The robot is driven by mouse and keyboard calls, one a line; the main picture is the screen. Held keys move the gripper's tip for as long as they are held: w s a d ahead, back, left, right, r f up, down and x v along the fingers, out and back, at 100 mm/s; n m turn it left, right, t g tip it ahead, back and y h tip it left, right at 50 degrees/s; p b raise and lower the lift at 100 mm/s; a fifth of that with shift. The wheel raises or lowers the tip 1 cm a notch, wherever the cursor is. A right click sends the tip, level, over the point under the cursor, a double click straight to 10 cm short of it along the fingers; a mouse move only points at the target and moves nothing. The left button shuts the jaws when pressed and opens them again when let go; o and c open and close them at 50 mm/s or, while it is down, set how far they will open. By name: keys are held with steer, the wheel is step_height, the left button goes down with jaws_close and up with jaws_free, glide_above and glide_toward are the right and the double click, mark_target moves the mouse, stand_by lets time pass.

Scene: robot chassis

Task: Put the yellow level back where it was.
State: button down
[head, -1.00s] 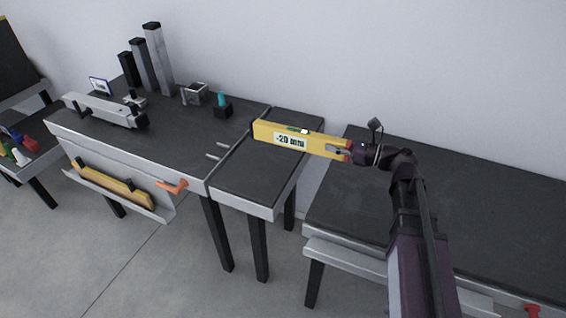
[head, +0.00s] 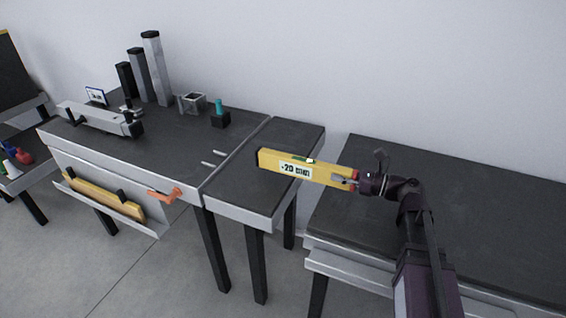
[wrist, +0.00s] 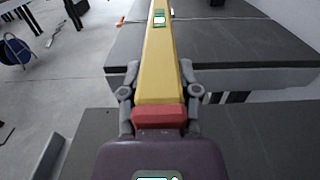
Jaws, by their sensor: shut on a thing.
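The yellow level (head: 306,169) has a white label reading "-20 mm", a green vial on top and red and black ends. My gripper (head: 347,181) is shut on its right end, near the red cap. The level points left and hangs over the small dark side table (head: 262,185), apart from its top as far as I can tell. In the wrist view the level (wrist: 160,70) runs straight away from my gripper (wrist: 160,92), with a finger on each side. Another yellow bar (head: 105,196) lies in the tray (head: 150,229) on the front of the left bench.
The left bench (head: 170,150) carries a grey clamp-like tool (head: 95,118), several upright posts (head: 155,68), a small open box (head: 192,103) and a black block with a teal peg (head: 220,117). An orange clamp (head: 166,195) sits on its front edge. The right bench top (head: 470,215) is clear.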

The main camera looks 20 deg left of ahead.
steer(key=shift+w+a, duration=0.1)
steer(key=w+a+f+b, duration=0.1)
steer(key=w+a, duration=1)
steer(key=shift+w+f, duration=0.15)
steer(key=shift+f, duration=0.1)
steer(key=shift+b, duration=0.3)
step_height(320, 180, down, 4)
steer(key=b, duration=0.3)
steer(key=shift+r, duration=0.25)
steer(key=shift+c, duration=1.6)
jaws_free()
